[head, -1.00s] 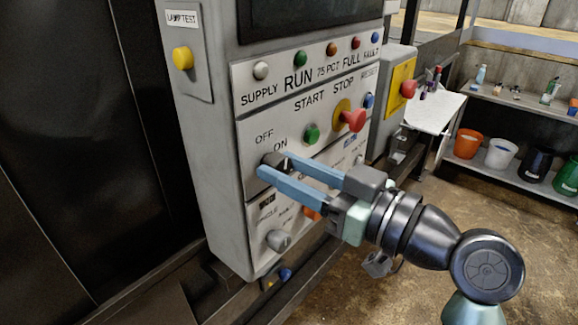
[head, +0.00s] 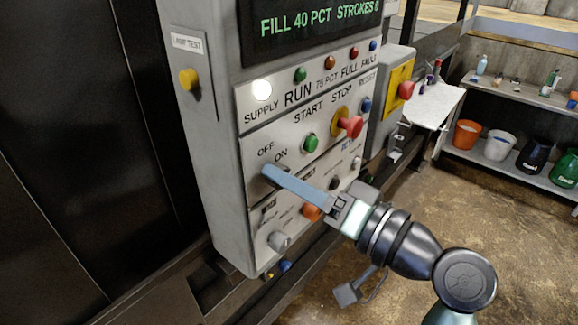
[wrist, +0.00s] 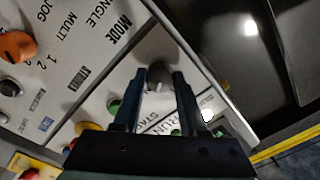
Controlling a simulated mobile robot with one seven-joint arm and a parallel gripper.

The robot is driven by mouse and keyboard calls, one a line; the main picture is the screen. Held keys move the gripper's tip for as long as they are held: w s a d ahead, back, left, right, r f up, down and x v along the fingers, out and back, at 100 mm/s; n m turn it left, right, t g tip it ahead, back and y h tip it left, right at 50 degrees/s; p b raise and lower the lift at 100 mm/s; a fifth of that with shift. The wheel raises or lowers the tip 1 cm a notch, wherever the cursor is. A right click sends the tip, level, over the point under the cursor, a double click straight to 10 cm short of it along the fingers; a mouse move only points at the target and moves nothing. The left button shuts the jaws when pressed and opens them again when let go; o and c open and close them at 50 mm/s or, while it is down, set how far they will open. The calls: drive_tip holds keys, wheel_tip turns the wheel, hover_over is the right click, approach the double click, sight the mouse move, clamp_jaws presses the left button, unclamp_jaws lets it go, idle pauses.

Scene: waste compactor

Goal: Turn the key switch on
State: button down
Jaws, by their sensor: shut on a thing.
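The key switch (wrist: 159,74) sits on the light grey panel (head: 245,210) by the OFF and ON labels. In the wrist view it is a dark grey knob between my two fingertips. My gripper (head: 269,173) is shut on it, with the blue fingers reaching in from the right. In the head view the fingers line up edge-on and hide most of the switch. The SUPPLY lamp (head: 261,90) glows white. The display (head: 310,22) is lit with green text reading FILL 40 PCT STROKES and a cut-off figure.
A green START button (head: 310,144) and a red STOP button (head: 350,126) stick out to the right of the switch. Shelves with buckets (head: 467,134) stand at the right.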

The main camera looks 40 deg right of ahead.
drive_tip(key=shift+m, duration=0.4)
drive_tip(key=shift+c, duration=2.2)
unclamp_jaws()
drive_tip(key=shift+s, duration=0.1)
drive_tip(key=s+d+b, duration=0.1)
drive_tip(key=s+b, duration=0.2)
drive_tip(key=s, duration=0.9)
drive_tip(key=shift+s+b, duration=0.4)
drive_tip(key=shift+d+f, duration=0.1)
drive_tip(key=shift+f, duration=0.05)
